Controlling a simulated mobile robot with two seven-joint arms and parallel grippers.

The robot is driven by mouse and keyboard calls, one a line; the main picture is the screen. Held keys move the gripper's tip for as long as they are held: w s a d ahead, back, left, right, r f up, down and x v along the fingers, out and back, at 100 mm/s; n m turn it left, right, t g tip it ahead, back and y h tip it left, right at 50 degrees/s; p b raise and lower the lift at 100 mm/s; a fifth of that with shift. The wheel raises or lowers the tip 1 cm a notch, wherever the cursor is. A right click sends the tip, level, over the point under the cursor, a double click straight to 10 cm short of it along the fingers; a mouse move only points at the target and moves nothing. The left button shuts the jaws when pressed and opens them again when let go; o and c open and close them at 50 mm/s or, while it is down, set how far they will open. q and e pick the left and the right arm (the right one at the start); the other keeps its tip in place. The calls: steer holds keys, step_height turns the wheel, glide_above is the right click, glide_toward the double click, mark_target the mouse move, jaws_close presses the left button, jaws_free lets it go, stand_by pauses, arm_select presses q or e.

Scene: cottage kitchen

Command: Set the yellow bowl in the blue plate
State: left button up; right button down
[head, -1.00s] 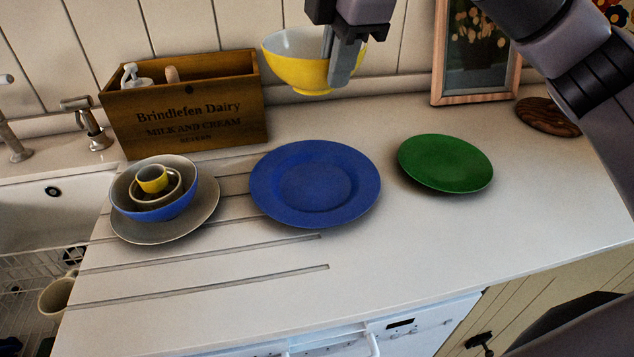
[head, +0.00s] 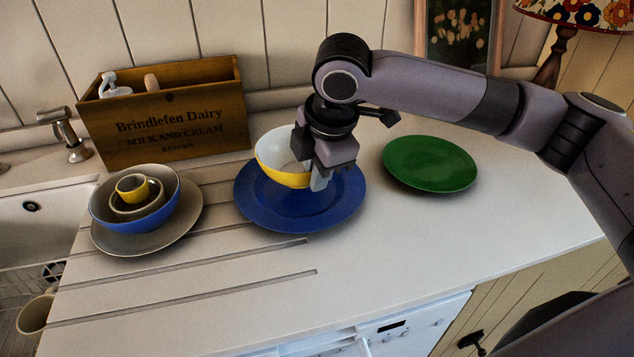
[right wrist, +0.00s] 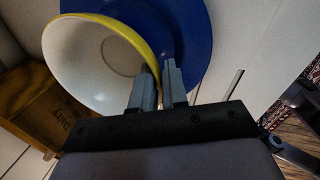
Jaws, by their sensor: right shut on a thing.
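The yellow bowl (head: 279,173), white inside, is at the back left part of the blue plate (head: 300,217) in the head view. Whether it touches the plate or hangs just above it I cannot tell. My right gripper (head: 319,178) is shut on the bowl's right rim. In the right wrist view the two fingers (right wrist: 160,88) pinch the rim of the bowl (right wrist: 84,55), with the blue plate (right wrist: 195,30) behind. Part of the bowl and plate is hidden by the gripper. My left gripper is not in view.
A green plate (head: 430,163) lies to the right. A grey plate (head: 190,222) with a stacked blue bowl (head: 150,215) and small yellow cup (head: 132,184) stands left. A wooden box (head: 175,125) is behind. The front counter is clear.

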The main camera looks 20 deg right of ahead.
steer(key=shift+f, duration=1.2)
steer(key=shift+f, duration=0.1)
steer(key=shift+f, duration=0.15)
steer(key=c, duration=1.1)
jaws_free()
steer(key=shift+f, duration=0.1)
steer(key=shift+c, duration=0.2)
steer(key=shift+r, duration=0.35)
steer(key=v, duration=1.2)
steer(key=shift+p, duration=0.3)
